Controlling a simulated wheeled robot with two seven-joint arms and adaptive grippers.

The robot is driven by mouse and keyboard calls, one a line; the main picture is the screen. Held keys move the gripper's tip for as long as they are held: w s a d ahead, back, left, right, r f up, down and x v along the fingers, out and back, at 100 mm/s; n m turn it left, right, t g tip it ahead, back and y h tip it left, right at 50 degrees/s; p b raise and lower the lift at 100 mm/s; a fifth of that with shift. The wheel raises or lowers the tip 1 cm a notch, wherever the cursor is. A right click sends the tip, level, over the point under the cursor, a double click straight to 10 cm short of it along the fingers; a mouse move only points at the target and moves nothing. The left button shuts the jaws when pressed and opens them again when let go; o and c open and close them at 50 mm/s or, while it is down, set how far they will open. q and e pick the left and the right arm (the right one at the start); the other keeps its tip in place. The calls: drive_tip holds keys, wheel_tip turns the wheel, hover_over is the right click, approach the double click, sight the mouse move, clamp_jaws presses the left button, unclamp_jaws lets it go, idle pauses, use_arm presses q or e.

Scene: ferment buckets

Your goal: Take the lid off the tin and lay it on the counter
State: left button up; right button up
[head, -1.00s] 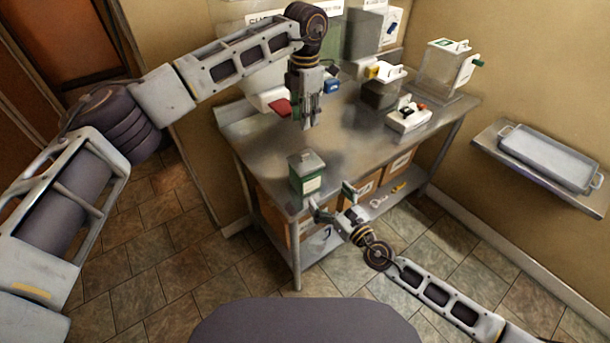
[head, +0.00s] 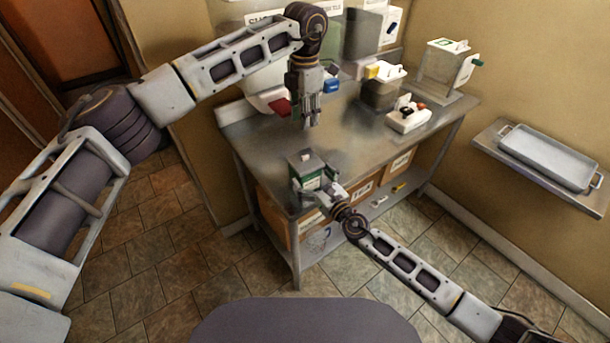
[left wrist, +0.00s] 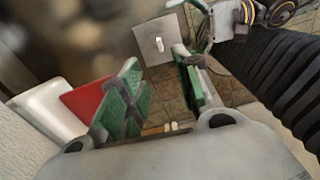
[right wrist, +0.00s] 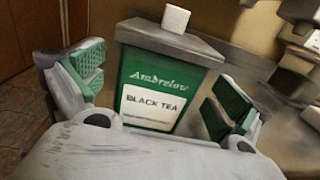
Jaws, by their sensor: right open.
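The green tin (head: 309,179) stands at the near left corner of the steel counter. In the right wrist view its front (right wrist: 155,85) reads "Ambrelow" and "Black Tea". Its grey lid (right wrist: 172,39) is on it, with a pale square knob (right wrist: 175,18). My right gripper (head: 315,187) is open, with one finger on each side of the tin; I cannot tell whether they touch it. My left gripper (head: 309,122) is open and empty, pointing down above the counter behind the tin. In the left wrist view the lid (left wrist: 159,40) shows beyond its fingers (left wrist: 160,90).
The middle of the counter (head: 345,140) is clear. A red-topped container (head: 279,106) sits behind my left gripper. A white box with knobs (head: 408,118) and a clear bucket (head: 443,75) stand at the right. A tray (head: 548,160) lies on a wall shelf.

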sight(304, 169)
drive_tip(key=shift+x, duration=2.25)
